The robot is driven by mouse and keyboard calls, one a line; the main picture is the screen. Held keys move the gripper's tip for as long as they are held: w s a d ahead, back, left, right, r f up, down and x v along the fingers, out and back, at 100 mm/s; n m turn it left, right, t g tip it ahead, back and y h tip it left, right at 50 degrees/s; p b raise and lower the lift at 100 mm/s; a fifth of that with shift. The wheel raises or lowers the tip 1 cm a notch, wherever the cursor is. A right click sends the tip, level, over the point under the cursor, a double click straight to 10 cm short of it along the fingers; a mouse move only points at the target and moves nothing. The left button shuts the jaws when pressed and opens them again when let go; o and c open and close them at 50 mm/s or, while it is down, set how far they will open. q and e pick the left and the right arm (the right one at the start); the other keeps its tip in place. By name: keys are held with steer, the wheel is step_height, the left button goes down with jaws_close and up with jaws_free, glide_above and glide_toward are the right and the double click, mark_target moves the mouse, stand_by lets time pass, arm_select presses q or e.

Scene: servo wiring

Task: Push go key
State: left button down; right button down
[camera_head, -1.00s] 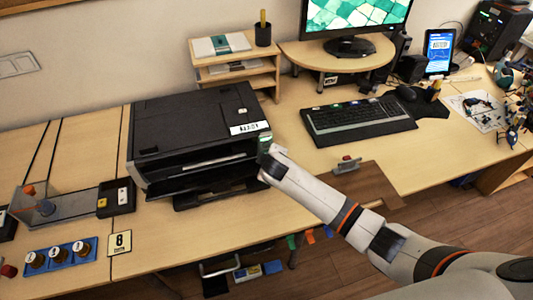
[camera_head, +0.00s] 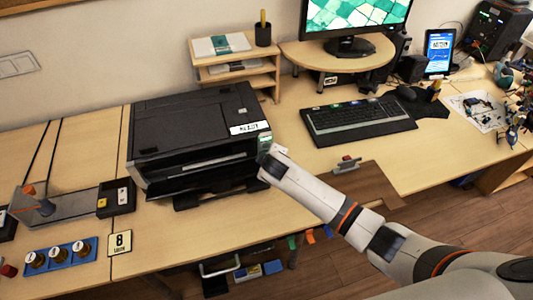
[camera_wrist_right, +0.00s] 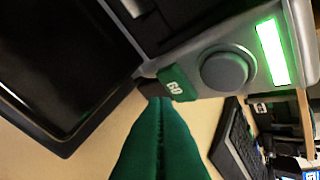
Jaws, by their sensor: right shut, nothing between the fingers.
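The green GO key (camera_wrist_right: 177,83) sits on the front corner of the black printer (camera_head: 190,125), beside a round grey knob (camera_wrist_right: 225,70) and a lit green strip (camera_wrist_right: 271,52). My right gripper (camera_wrist_right: 160,101) is shut and empty, its green fingers pointing up at the key's lower edge in the wrist view. The fingertips are at or very close to the key; I cannot tell whether they touch. In the head view my right gripper (camera_head: 268,152) is at the printer's right front corner, and the wrist hides the key there. My left gripper is out of view.
A keyboard (camera_head: 358,120) lies right of the printer, and a wooden shelf (camera_head: 235,68) stands behind it.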

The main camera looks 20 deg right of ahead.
steer(key=shift+w, duration=0.35)
